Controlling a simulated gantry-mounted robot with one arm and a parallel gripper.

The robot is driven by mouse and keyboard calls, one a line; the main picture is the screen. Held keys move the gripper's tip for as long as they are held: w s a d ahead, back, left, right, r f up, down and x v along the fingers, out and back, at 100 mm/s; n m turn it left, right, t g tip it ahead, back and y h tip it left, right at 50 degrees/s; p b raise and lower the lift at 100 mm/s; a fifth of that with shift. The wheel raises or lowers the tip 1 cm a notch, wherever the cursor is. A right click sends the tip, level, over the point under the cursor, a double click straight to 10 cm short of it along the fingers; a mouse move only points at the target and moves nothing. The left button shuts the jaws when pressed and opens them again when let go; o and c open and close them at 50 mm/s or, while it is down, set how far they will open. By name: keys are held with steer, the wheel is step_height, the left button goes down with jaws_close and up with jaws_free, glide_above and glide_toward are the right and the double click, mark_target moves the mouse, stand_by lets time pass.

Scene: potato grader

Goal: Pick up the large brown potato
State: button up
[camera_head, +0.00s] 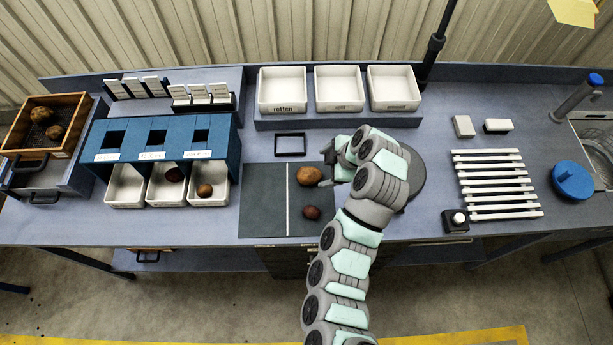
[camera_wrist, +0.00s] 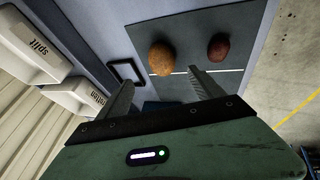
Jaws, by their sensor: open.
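The large brown potato (camera_head: 309,176) lies on the right part of the dark mat (camera_head: 263,212), right of its white line. A smaller dark reddish potato (camera_head: 312,212) lies on the mat nearer the front edge. My gripper (camera_head: 328,178) is just right of the large potato in the head view, its fingers partly hidden by my wrist. In the wrist view the large potato (camera_wrist: 161,58) shows beyond the two spread fingertips (camera_wrist: 160,82), and the reddish potato (camera_wrist: 219,47) is to its right. The gripper is open with nothing between the fingers.
A small black-framed tray (camera_head: 290,145) lies behind the mat. White bins (camera_head: 338,105) stand at the back. A blue sorter (camera_head: 160,143) with white bins, two holding potatoes, is at left. A wooden crate (camera_head: 66,103) holds potatoes. White slats (camera_head: 495,185) lie right. The mat's left half is clear.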

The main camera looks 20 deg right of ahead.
mark_target(312, 174)
steer(key=shift+b+x, duration=1.15)
steer(key=shift+x, duration=2.25)
steer(key=shift+s+p+x, duration=0.2)
steer(key=shift+p+x, duration=0.25)
steer(key=shift+x, duration=1.5)
steer(key=shift+a, duration=0.15)
steer(key=shift+c, duration=0.6)
steer(key=c, duration=1.5)
